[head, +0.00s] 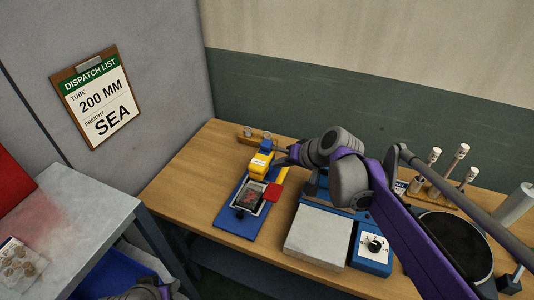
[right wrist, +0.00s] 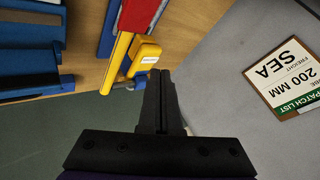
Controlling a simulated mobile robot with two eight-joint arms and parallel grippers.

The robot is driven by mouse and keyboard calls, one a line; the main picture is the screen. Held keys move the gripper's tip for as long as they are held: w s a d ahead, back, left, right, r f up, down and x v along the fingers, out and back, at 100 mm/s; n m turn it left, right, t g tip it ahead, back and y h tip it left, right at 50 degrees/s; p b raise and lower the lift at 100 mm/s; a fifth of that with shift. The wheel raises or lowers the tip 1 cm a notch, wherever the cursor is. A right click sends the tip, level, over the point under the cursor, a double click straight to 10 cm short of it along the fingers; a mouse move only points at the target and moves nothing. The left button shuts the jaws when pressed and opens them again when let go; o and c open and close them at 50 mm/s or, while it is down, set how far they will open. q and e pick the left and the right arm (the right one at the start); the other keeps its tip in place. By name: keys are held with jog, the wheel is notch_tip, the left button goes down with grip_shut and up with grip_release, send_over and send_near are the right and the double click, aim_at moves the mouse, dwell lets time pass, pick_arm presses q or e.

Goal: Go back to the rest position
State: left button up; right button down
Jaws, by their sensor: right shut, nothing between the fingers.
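My right arm comes in from the right of the head view, over the wooden bench. Its gripper (head: 281,152) is beside the yellow block (head: 259,168) of the blue-based device, partly hidden by my own wrist. In the right wrist view, the two dark fingers of the right gripper (right wrist: 160,80) are together with nothing between them. The yellow block with its white label also shows there (right wrist: 147,55), just past the fingertips. I cannot tell whether they touch. A purple and grey part of my own body shows at the bottom left of the head view; my left gripper is not visible.
The blue-based device (head: 233,222) has a red and yellow lever (head: 273,192). A grey-plated unit (head: 315,233) with a dial box (head: 373,246) stands to its right. A rack of white-capped pegs (head: 435,190) is behind my right arm. A clipboard (head: 97,97) hangs on the partition.

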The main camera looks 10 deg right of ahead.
jog(key=s+f+n+h, duration=0.1)
jog(key=s+f, duration=0.2)
jog(key=s, duration=0.4)
jog(key=s+d+f+n+g+h, duration=0.1)
jog(key=s+f, duration=0.3)
jog(key=s, duration=0.4)
jog(key=s+d+f+h, duration=0.1)
jog(key=s+f+h, duration=0.2)
jog(key=s, duration=0.5)
jog(key=shift+d+f+n, duration=0.25)
jog(key=shift+f+n, duration=0.15)
jog(key=shift+f, duration=0.2)
